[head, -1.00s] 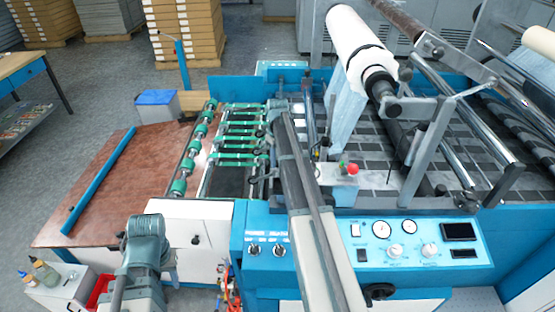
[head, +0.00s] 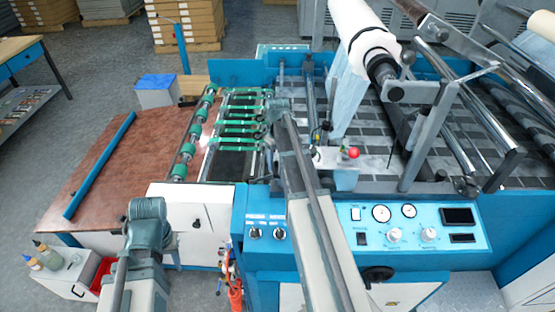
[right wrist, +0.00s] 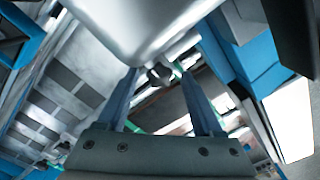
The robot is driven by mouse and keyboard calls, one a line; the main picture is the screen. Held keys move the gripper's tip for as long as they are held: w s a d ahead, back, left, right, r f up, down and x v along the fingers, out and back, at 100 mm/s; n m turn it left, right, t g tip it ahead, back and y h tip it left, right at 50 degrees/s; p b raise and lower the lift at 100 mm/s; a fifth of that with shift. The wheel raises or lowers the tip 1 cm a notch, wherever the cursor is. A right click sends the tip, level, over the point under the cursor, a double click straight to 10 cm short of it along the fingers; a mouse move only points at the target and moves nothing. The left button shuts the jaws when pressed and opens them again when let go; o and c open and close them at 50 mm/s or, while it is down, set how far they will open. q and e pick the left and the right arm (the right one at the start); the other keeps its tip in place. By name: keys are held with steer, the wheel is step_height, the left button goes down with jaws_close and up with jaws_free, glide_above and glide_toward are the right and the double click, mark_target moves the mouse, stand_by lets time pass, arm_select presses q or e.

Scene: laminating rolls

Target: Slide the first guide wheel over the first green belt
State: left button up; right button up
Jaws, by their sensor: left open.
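Several green belts (head: 238,128) run across the feed frame left of the machine's middle. Small dark wheels sit by their right ends, partly hidden by my right arm; I cannot tell which is the first guide wheel. My right gripper reaches down over that end, its fingers mostly hidden in the head view. In the right wrist view its two blue-grey fingers (right wrist: 160,88) stand apart. A small dark round part (right wrist: 159,75) shows between their tips, and whether they touch it is unclear. My left gripper (head: 148,212) is in front of the white side panel, away from the belts, open.
A shaft with green rollers (head: 188,150) stands left of the belts. A brown feed table (head: 110,185) with a blue bar lies farther left. A control panel (head: 415,228) is at the front right. A large white film roll (head: 355,35) hangs above the machine.

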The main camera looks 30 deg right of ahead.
steer(key=shift+r, duration=0.1)
step_height(320, 180, up, 14)
steer(key=p, duration=1.3)
steer(key=shift+f+p, duration=0.2)
steer(key=shift+p, duration=0.2)
steer(key=s+a+f+b, duration=0.4)
steer(key=s+a, duration=0.2)
steer(key=a, duration=0.4)
steer(key=s+a+f+b, duration=0.5)
steer(key=s+a, duration=0.2)
steer(key=a, duration=0.4)
steer(key=s+a+f+n+h+b, duration=0.1)
steer(key=s+a+f+b, duration=0.4)
steer(key=a, duration=0.6)
steer(key=shift+s, duration=0.9)
